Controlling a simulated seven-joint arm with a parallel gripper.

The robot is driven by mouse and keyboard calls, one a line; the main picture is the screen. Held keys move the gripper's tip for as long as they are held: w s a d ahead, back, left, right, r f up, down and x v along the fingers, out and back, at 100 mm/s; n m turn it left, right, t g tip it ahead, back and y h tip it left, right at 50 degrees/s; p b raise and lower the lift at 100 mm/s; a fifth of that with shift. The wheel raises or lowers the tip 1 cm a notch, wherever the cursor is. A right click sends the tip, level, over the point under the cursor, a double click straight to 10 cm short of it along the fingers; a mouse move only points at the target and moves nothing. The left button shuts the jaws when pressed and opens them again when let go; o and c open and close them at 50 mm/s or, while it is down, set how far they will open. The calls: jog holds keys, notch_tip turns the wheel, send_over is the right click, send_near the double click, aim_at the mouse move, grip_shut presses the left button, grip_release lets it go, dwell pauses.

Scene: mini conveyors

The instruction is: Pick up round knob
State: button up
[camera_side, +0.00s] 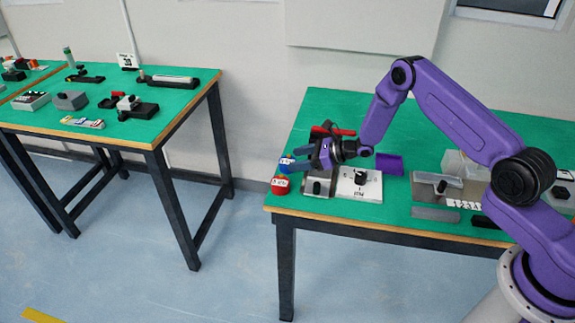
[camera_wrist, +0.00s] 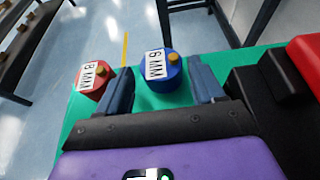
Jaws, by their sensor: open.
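A blue round piece (camera_wrist: 163,84) with a white "6 MM" label and a small brass knob on top stands on the green table, and also shows in the side view (camera_side: 286,164). The red piece is outside the left finger. A black knob (camera_side: 361,176) sits on a white plate.
A red and black fixture (camera_side: 331,129) is close behind my gripper. A grey block (camera_side: 318,187), a purple tray (camera_side: 388,163) and metal parts lie to the right. The table's left edge is close to the round pieces. Another table (camera_side: 150,126) stands apart at left.

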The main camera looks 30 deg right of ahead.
jog(key=shift+x, duration=1.3)
jog(key=c, duration=0.8)
jog(key=shift+r, duration=0.1)
